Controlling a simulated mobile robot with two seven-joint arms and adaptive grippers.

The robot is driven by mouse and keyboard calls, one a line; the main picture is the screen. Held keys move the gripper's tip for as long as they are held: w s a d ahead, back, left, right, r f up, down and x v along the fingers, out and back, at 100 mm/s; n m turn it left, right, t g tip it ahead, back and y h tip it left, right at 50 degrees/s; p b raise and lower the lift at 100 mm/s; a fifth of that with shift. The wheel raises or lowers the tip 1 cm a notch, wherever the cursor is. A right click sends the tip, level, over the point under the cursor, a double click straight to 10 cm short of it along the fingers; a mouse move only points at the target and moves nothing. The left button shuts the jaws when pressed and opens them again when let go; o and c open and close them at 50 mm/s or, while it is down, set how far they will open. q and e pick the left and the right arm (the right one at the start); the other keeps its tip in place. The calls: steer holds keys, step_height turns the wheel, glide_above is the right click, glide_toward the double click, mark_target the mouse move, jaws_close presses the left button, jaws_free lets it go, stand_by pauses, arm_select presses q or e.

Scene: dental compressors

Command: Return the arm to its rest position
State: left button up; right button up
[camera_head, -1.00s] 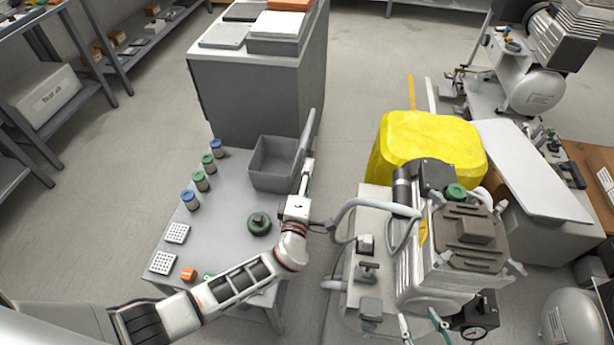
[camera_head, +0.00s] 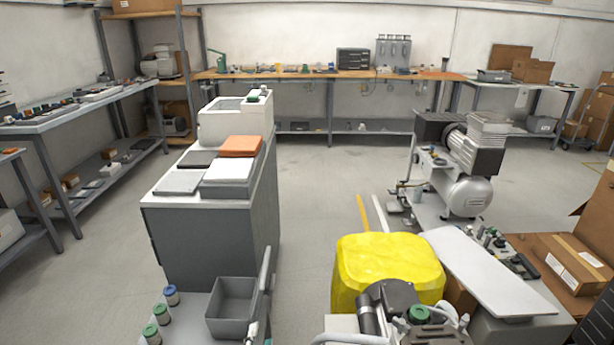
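My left gripper (camera_head: 251,334) shows only in part at the bottom edge, beside the right side of a grey open bin (camera_head: 232,307). Its fingers are small and partly hidden, so I cannot tell whether they are open or shut, or whether they touch anything. The rest of my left arm is below the picture. My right gripper is not in view.
An upright grey panel (camera_head: 265,270) stands right of the bin. Lidded jars (camera_head: 161,313) stand to its left. A grey cabinet (camera_head: 205,235) is behind. A compressor (camera_head: 400,310) and a yellow cover (camera_head: 388,265) are at right. Open floor (camera_head: 310,220) lies between.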

arm_select(q)
steer(key=s+a+f+n+g+h+p, duration=0.1)
steer(key=s+f+n+g+p, duration=0.1)
steer(key=s+n, duration=0.75)
steer(key=s+a+f+n+g+p, duration=0.25)
steer(key=s+n, duration=0.35)
steer(key=n, duration=0.6)
steer(key=s+a+r+n+h+p, duration=0.1)
steer(key=s+a+r+n, duration=0.1)
steer(key=s+r+n, duration=0.2)
steer(key=s+a+r+n+h+p, duration=0.1)
steer(key=s+r+n, duration=0.3)
steer(key=s+n, duration=0.5)
steer(key=a+n+p, duration=0.1)
steer(key=n, duration=0.7)
steer(key=shift+s+n+g, duration=0.35)
steer(key=shift+s, duration=0.05)
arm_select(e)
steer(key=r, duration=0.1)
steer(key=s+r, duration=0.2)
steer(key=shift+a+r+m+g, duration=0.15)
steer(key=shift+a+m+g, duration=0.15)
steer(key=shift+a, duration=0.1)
